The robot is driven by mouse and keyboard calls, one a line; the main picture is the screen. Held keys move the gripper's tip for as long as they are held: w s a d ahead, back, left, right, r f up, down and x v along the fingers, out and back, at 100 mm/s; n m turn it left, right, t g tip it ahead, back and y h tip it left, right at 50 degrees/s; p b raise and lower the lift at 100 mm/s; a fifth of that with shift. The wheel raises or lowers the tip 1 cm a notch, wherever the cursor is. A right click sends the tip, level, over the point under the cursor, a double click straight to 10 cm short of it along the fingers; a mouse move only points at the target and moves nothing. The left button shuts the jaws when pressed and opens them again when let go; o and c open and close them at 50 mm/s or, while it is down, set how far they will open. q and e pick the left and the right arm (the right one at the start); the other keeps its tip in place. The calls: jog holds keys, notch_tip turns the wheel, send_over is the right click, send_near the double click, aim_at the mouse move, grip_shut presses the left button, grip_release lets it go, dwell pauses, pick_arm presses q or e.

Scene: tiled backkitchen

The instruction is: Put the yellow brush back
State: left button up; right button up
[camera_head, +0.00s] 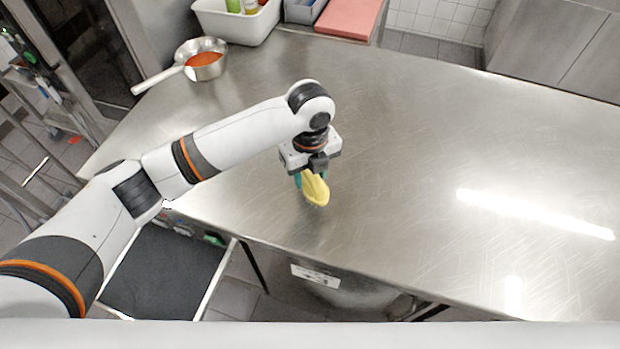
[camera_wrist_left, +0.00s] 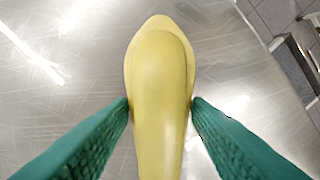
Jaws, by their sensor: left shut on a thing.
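The yellow brush (camera_head: 316,189) is held by my left gripper (camera_head: 302,179) over the steel table, near its front edge. The left wrist view shows the brush (camera_wrist_left: 160,85) between the two green fingers of the gripper (camera_wrist_left: 160,112), which press on its sides. Its rounded end points away from the wrist. I cannot tell whether the brush touches the table top. My right gripper is not in either view.
The steel table (camera_head: 420,140) is mostly bare. A pan with orange-red contents (camera_head: 205,62) stands at the back left. A white bin with bottles (camera_head: 235,25), a grey container (camera_head: 303,10) and a pink board (camera_head: 348,18) are at the back. A dark tray (camera_head: 165,268) sits below the front edge.

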aim_at(310, 182)
pick_arm(q)
notch_tip(310, 182, down, 2)
jog(key=shift+f+p, duration=0.2)
jog(key=shift+p, duration=0.1)
jog(key=shift+f, duration=0.35)
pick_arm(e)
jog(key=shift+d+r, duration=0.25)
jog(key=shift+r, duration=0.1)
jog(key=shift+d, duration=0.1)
pick_arm(q)
jog(key=shift+f, duration=0.2)
jog(key=o, duration=0.9)
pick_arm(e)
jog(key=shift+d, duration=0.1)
pick_arm(q)
jog(key=shift+r, duration=0.1)
